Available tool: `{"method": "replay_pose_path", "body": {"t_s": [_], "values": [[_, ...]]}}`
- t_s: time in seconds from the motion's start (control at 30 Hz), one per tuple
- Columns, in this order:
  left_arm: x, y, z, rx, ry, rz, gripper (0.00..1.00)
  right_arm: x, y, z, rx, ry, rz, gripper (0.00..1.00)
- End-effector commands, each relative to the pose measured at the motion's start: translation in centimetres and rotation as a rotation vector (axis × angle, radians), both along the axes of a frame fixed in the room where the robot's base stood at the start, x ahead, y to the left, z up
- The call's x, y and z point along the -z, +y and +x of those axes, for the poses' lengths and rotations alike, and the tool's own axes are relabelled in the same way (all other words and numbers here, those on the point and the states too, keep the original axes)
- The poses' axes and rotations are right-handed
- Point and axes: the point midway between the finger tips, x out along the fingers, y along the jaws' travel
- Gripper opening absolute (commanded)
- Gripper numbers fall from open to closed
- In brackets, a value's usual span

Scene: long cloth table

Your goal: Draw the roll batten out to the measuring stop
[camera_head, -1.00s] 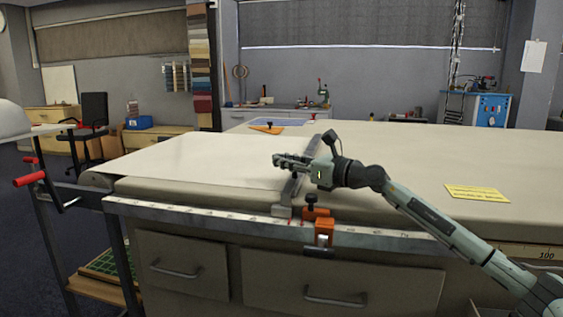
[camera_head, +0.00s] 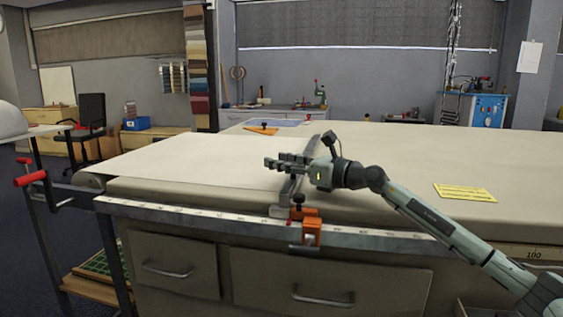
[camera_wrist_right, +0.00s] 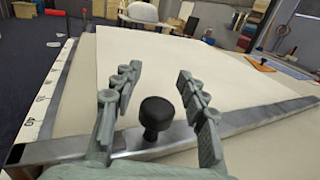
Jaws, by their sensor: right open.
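The roll batten (camera_head: 282,209) is a grey metal bar lying across the cloth table; in the wrist view (camera_wrist_right: 160,136) it runs across the picture with a black knob (camera_wrist_right: 157,115) on top. The measuring stop (camera_head: 311,231), an orange clamp with a dark knob, sits on the rail at the front edge, a little right of the batten's near end. My right gripper (camera_head: 287,163) is open over the batten; in the wrist view (camera_wrist_right: 158,90) its fingers stand either side of the knob with visible gaps. My left gripper is out of view.
The pale cloth (camera_head: 190,158) spreads left of the batten. A scaled metal rail (camera_head: 190,215) runs along the front edge. A yellow card (camera_head: 464,193) lies to the right and an orange tool (camera_head: 262,130) at the back. The tabletop between batten and card is clear.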

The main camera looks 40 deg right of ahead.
Motion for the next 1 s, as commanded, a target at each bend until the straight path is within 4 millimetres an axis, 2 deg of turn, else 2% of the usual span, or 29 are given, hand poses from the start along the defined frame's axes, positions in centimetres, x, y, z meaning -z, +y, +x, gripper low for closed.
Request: {"method": "replay_pose_path", "body": {"t_s": [0.17,0.37,0.8,1.0], "values": [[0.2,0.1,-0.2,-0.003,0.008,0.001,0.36,0.0,0.0,-0.1,-0.001,0.000,0.001,0.42],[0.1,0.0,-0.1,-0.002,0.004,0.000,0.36,0.2,-0.5,-1.6,0.000,0.002,0.000,0.42],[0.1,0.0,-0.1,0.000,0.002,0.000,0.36,0.1,-2.9,-9.0,0.002,0.000,0.004,0.42],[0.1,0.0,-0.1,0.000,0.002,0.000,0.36,0.0,-3.6,-11.1,0.002,-0.001,0.001,0.42]]}}
